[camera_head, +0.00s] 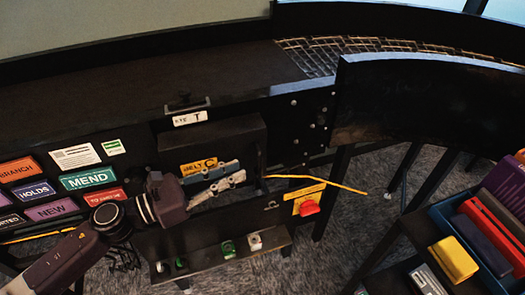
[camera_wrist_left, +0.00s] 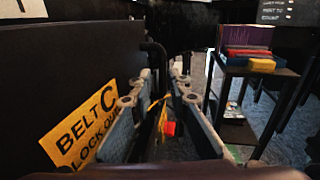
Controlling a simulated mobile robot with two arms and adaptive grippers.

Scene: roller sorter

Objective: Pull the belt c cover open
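The belt C cover (camera_head: 232,139) is a black panel in the front of the sorter, below the roller bed, with a yellow BELT C label (camera_head: 198,167). In the left wrist view the cover (camera_wrist_left: 60,75) stands along the left side. A dark bar handle (camera_wrist_left: 152,52) rises near its far edge. My left gripper (camera_head: 242,172) lies alongside the cover, pointing right. Its two fingers are apart, and in the left wrist view the handle shows between or just past the fingertips (camera_wrist_left: 167,82); I cannot tell whether they touch it. My right gripper is not in view.
A red rotary switch (camera_head: 309,207) on a yellow plate sits right of the cover, with a yellow cable (camera_head: 335,183) above it. Coloured label plates (camera_head: 88,177) are at left. A low shelf (camera_head: 218,262) is beneath. A rack with coloured binders (camera_head: 485,245) stands at right.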

